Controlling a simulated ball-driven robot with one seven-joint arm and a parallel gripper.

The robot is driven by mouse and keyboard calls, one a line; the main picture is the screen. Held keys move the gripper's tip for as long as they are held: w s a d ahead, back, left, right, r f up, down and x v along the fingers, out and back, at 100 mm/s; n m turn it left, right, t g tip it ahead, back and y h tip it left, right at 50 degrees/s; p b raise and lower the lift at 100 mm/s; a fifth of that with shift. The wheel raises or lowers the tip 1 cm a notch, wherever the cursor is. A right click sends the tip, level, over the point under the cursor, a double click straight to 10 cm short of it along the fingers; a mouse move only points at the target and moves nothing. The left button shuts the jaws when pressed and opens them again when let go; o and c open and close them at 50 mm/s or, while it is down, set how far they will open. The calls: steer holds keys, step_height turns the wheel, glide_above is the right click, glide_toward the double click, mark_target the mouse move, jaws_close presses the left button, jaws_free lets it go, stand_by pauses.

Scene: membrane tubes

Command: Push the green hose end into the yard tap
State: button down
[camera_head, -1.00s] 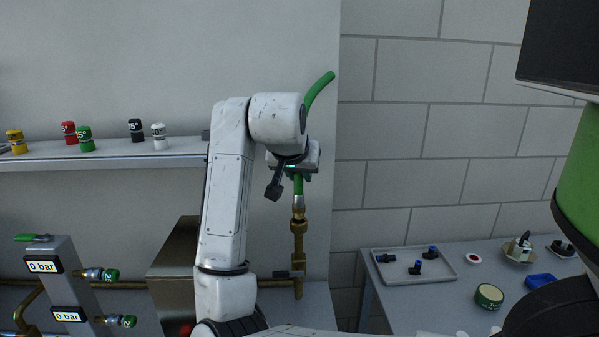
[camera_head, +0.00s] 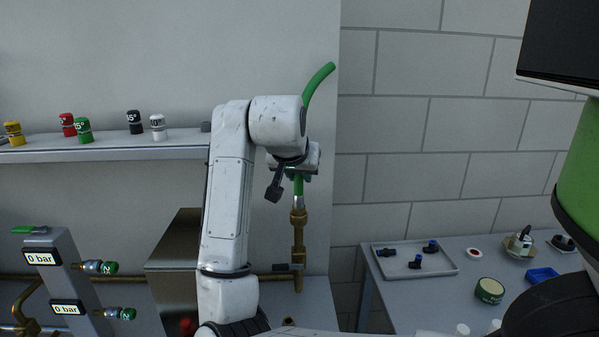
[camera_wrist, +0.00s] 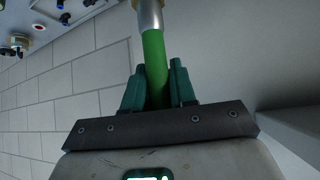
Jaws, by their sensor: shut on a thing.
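My gripper (camera_head: 298,174) is shut on the green hose (camera_head: 319,82). The hose curves up and to the right above my wrist and comes out straight below the fingers. In the wrist view my dark green fingers (camera_wrist: 158,74) stand on both sides of the hose (camera_wrist: 155,52). The hose end has a silver sleeve (camera_head: 299,202), also seen in the wrist view (camera_wrist: 150,16). The brass yard tap (camera_head: 299,236) stands upright directly below, in line with the hose. The sleeve meets the tap's top; I cannot tell how deep it sits.
A shelf (camera_head: 110,152) with coloured caps is at the left. Below it stands a grey panel (camera_head: 85,285) with gauges and green-ended fittings. A table at the right holds a tray (camera_head: 450,270) of black fittings and a green tape roll (camera_head: 489,290). A brass pipe runs along the wall.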

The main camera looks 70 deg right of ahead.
steer(key=c, duration=0.8)
jaws_free()
steer(key=shift+f, duration=0.1)
steer(key=b+v, duration=0.1)
steer(key=v, duration=0.9)
steer(key=shift+s+a+r, duration=0.1)
steer(key=shift+a+r, duration=0.1)
steer(key=shift+r, duration=0.15)
